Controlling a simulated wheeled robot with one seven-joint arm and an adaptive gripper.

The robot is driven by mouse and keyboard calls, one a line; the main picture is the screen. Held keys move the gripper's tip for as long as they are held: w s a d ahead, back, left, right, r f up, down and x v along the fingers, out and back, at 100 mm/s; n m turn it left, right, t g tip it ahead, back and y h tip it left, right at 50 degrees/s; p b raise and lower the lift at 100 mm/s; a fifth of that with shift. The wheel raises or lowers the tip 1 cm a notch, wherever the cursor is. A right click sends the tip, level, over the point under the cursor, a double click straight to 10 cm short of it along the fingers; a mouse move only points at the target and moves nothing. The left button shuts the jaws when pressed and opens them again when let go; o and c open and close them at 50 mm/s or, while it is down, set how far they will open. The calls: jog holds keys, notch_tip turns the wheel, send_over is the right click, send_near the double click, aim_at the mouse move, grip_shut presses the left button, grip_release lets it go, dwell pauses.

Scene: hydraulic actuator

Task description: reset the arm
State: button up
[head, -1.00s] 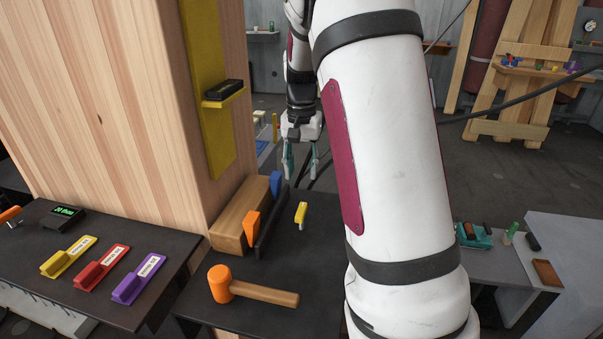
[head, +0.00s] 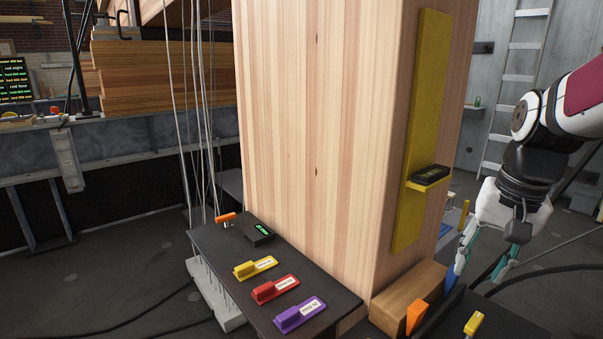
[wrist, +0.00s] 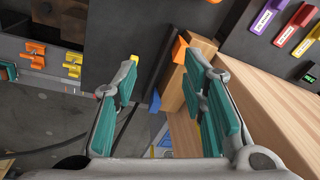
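My gripper (head: 484,262) hangs at the right side of the head view, pointing down. It is beside the wooden column (head: 315,130) and above the end of the dark table. In the wrist view its two teal-padded fingers (wrist: 165,100) stand wide apart with nothing held between them. A wooden block (wrist: 172,92) and an orange piece (wrist: 180,48) show beyond the fingers. My white arm enters from the right edge of the head view; most of it is out of frame.
Yellow (head: 255,268), red (head: 275,289) and purple (head: 300,314) labelled pieces lie on a dark table with a small display (head: 259,233). A yellow board (head: 422,120) with a small shelf is on the column. Cables hang behind the gripper. Open floor lies at left.

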jog(key=s+a+r+n+p, duration=0.1)
jog(key=s+a+n, duration=0.1)
jog(key=s, duration=0.4)
jog(key=s+a+r+n+t+p, duration=0.1)
jog(key=s+a+r+n, duration=0.1)
jog(key=s+a, duration=0.2)
jog(key=s+a+r+n+t+p, duration=0.1)
jog(key=s+a, duration=0.3)
jog(key=s, duration=0.5)
jog(key=shift+s+r+n+p, duration=0.3)
jog(key=shift+r+n+p, duration=0.25)
jog(key=shift+n+p, duration=0.05)
